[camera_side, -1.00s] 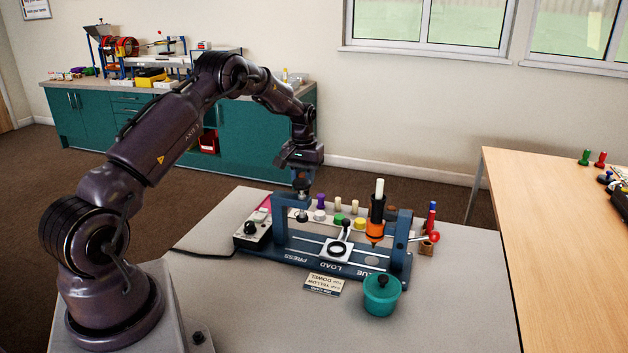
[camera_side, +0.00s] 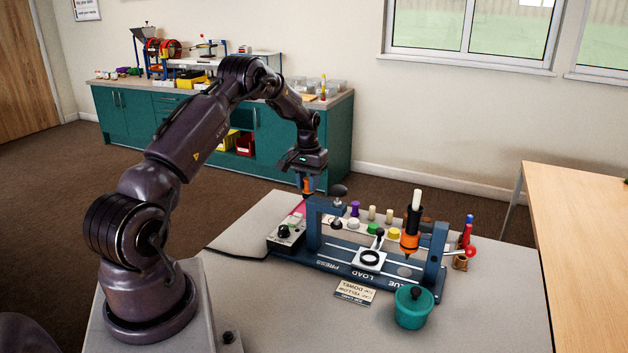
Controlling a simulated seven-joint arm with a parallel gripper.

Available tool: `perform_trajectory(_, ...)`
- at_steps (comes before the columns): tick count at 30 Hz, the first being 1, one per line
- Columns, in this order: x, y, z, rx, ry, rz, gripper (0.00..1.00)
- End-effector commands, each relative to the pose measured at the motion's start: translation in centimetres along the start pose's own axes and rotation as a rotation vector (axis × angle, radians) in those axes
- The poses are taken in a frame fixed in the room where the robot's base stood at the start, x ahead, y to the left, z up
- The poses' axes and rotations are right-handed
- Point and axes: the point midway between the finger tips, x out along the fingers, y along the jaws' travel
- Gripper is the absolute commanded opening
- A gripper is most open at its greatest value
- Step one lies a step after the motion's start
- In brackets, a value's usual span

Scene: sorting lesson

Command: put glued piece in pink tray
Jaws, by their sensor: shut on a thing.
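My gripper (camera_side: 308,184) points down near the back left of the grey table, left of the press knob. It is shut on a small piece that shows as an orange patch (camera_side: 308,187) between the fingers. The rest of the piece is hidden or too small to make out. The pink tray (camera_side: 299,209) shows only as a small pink patch below the gripper, behind the control box. The gripper appears above or close to the tray; I cannot tell the exact height.
A blue press and glue fixture (camera_side: 352,262) stands right of the gripper, with a dark press knob (camera_side: 339,190) and an orange glue bottle (camera_side: 411,232). A control box (camera_side: 287,236) stands in front of the tray. Coloured caps and dowels stand behind; a teal pot (camera_side: 412,308) stands in front.

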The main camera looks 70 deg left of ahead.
Motion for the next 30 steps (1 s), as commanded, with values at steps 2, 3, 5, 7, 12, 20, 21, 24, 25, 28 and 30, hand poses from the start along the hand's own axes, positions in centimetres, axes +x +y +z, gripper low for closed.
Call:
perform_trajectory(2,0.9,0.0,0.0,0.0,-0.003,0.0,0.14)
perform_trajectory(3,1.3,0.0,0.0,0.0,-0.002,0.0,0.14)
perform_trajectory(5,1.9,0.0,0.0,-0.001,-0.001,0.0,0.14)
perform_trajectory(7,2.6,0.0,0.0,-0.001,-0.002,0.0,0.14)
perform_trajectory(12,4.3,0.0,0.0,-0.001,-0.001,0.0,0.14)
perform_trajectory(20,6.1,0.0,0.0,-0.001,0.0,0.0,0.14)
perform_trajectory(21,6.3,0.0,0.0,-0.001,-0.001,0.0,0.14)
perform_trajectory(24,6.5,0.0,0.0,-0.001,0.0,-0.001,0.14)
perform_trajectory(25,6.6,0.0,0.0,-0.001,0.0,-0.001,0.14)
perform_trajectory(28,6.6,0.0,0.0,-0.001,0.0,-0.001,0.14)
perform_trajectory(30,6.6,0.0,0.0,-0.001,0.0,-0.001,0.14)
